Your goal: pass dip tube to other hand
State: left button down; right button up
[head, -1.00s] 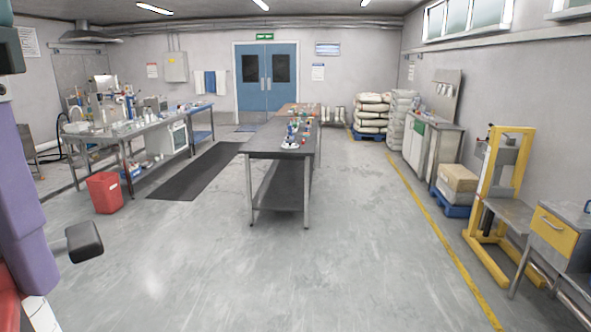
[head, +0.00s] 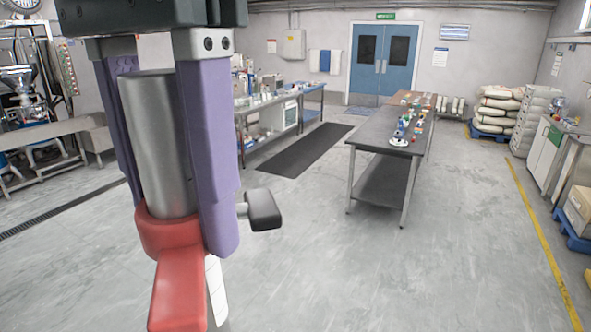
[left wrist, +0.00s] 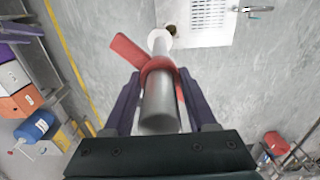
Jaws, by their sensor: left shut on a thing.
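My left gripper (head: 160,155) hangs large at the left of the head view, its two purple fingers pointing down. It is shut on a grey metal cylinder with a red collar and a red arm, which I take to be the dip tube (head: 158,140). The left wrist view shows the tube (left wrist: 158,105) between both fingers, with the red arm slanting to the upper left and a pale round end beyond. A white lower part is mostly hidden behind the red arm in the head view. My right gripper is not in view.
A black block on a short grey stem (head: 263,210) shows beside the fingers; I cannot tell what it joins. A dark worktable (head: 378,150) with small items stands farther back. A side bench (head: 262,98) is behind the gripper.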

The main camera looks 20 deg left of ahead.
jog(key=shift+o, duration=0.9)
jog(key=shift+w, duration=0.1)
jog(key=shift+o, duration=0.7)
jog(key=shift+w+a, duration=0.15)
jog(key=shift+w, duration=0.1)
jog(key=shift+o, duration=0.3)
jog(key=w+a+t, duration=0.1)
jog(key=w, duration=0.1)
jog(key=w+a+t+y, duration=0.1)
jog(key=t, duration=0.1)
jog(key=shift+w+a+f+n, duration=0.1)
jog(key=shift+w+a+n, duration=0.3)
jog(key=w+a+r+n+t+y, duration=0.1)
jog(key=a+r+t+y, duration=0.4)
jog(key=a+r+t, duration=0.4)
pick_arm(q)
jog(key=w+d+r+m, duration=0.1)
jog(key=w+d+m, duration=0.1)
jog(key=d, duration=0.7)
jog(key=w+d+r+m, duration=0.2)
jog(key=d+m, duration=0.3)
jog(key=d, duration=0.5)
jog(key=shift+w+r, duration=0.15)
jog(key=shift+w, duration=0.45)
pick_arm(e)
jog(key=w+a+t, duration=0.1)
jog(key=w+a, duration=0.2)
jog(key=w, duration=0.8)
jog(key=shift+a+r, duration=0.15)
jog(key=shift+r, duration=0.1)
